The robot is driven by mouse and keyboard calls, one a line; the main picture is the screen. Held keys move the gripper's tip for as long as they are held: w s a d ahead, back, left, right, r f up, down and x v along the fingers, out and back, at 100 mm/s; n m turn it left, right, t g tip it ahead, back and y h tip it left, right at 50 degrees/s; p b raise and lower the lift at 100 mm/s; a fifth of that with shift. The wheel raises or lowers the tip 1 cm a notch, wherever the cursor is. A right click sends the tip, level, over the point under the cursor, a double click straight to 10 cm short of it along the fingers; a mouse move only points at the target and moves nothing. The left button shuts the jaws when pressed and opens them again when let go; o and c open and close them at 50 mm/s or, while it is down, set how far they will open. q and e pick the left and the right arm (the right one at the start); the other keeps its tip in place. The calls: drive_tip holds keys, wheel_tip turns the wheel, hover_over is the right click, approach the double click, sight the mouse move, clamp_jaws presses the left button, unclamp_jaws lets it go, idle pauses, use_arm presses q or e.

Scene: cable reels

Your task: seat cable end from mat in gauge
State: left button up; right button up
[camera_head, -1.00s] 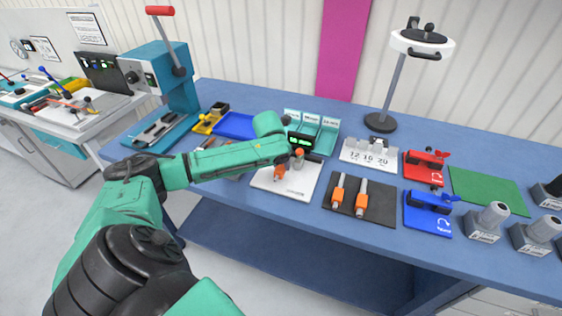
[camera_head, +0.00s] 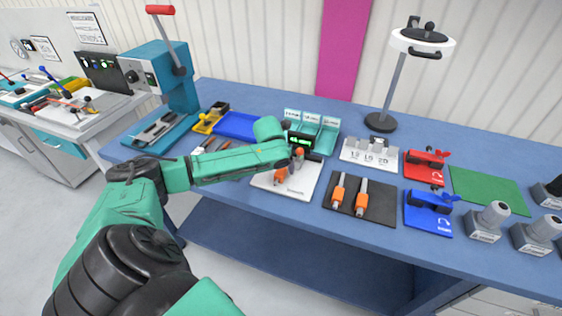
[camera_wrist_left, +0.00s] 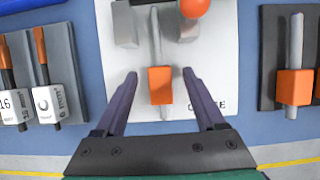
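The gauge is a white plate (camera_head: 296,190) near the front of the bench, with grey blocks and an orange ball (camera_wrist_left: 194,8) seen in the left wrist view. A cable end with an orange body (camera_wrist_left: 160,86) and a grey cable lies on the gauge plate (camera_wrist_left: 118,62), its cable running between the two blocks. My left gripper (camera_wrist_left: 160,75) is open, with one finger on each side of the orange body and gaps on both sides. The dark mat (camera_head: 347,211) to the right holds two more orange cable ends (camera_head: 338,192). My right gripper is not in view.
A white block rack (camera_head: 356,158), a red fixture (camera_head: 424,174) and a blue fixture (camera_head: 428,221) stand right of the gauge. A teal stand (camera_head: 322,145) is behind it. A lamp (camera_head: 381,122) and a lever press (camera_head: 160,85) stand farther back.

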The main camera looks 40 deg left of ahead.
use_arm(q)
drive_tip(key=b+v, duration=0.1)
drive_tip(key=v, duration=1.3)
drive_tip(key=shift+r, duration=0.25)
drive_tip(key=shift+s+d, duration=0.1)
drive_tip(key=shift+s, duration=0.05)
